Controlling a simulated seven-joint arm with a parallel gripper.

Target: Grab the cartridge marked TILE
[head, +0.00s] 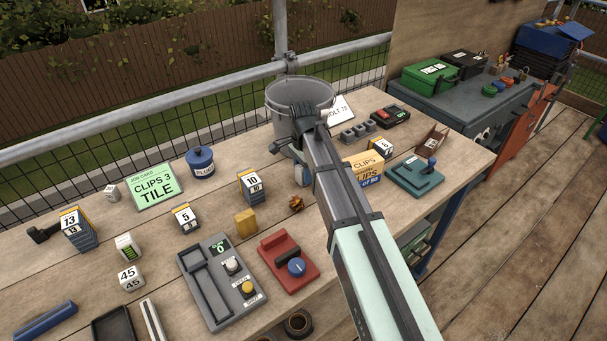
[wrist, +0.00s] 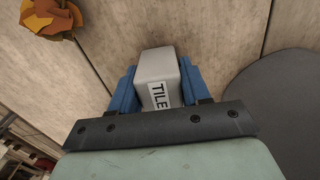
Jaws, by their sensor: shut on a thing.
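The cartridge marked TILE (wrist: 158,72) is a grey-white block with a white label reading TILE, seen in the wrist view. My gripper (wrist: 153,88) is shut on it, with a blue finger pressed against each side. In the head view my gripper (head: 299,172) is at the bench, just in front of the grey bucket. The arm covers most of the cartridge there. I cannot tell whether the cartridge touches the bench top.
The grey bucket (head: 287,92) stands right behind my gripper. A CLIPS box (head: 363,168) is to the right, a block marked 10 (head: 252,187) to the left. A red device (head: 289,262) and a grey panel (head: 222,281) lie nearer. A crumpled orange-brown piece (head: 296,203) lies close by.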

